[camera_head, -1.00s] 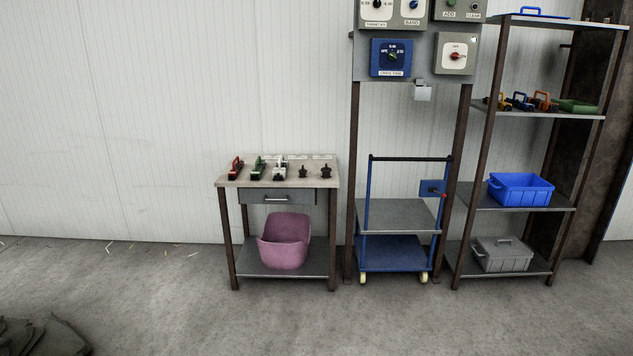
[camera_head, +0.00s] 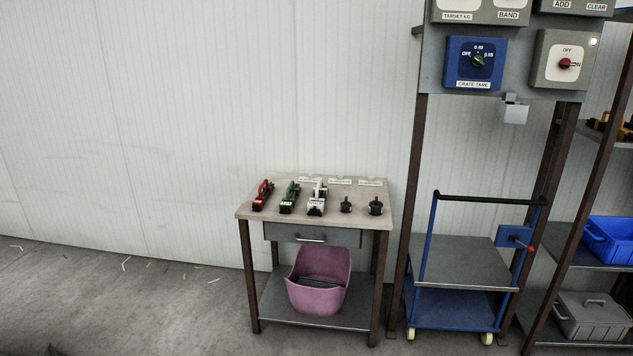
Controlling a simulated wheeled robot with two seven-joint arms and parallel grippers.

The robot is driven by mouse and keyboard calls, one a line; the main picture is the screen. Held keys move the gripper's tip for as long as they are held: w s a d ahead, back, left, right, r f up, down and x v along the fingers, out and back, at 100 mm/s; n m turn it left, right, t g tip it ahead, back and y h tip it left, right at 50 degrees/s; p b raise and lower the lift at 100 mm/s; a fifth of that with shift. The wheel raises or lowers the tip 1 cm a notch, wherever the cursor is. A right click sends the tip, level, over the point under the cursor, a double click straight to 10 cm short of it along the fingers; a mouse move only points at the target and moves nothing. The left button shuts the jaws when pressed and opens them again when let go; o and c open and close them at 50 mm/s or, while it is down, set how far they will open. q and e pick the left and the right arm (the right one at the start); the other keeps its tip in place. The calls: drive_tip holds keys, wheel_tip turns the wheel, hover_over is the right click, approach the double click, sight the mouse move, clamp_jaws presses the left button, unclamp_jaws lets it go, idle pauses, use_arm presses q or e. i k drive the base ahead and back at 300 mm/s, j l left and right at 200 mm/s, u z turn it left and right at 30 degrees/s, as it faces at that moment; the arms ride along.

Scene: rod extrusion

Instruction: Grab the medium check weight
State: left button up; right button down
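Two dark knobbed weights stand at the right of the small table's top (camera_head: 330,221). The left weight (camera_head: 346,205) looks slightly smaller than the right weight (camera_head: 376,206). Which of them is the medium check weight I cannot tell; the labels (camera_head: 340,181) behind them are too small to read. Neither of my grippers is in view.
Red (camera_head: 262,196), green (camera_head: 289,197) and white (camera_head: 317,197) tools stand left of the weights. A drawer (camera_head: 311,234) is under the top, and a pink tub (camera_head: 319,281) is on the lower shelf. A blue cart (camera_head: 455,309) stands to the right.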

sight(346, 207)
drive_tip(key=i+j+z, duration=0.1)
drive_tip(key=i, duration=0.3)
drive_tip(key=i+j, duration=0.15)
drive_tip(key=i, duration=0.25)
drive_tip(key=i+j+z, duration=0.15)
drive_tip(key=i, duration=0.25)
drive_tip(key=i+j+z, duration=1.2)
drive_tip(key=j, duration=0.2)
drive_tip(key=k, duration=0.1)
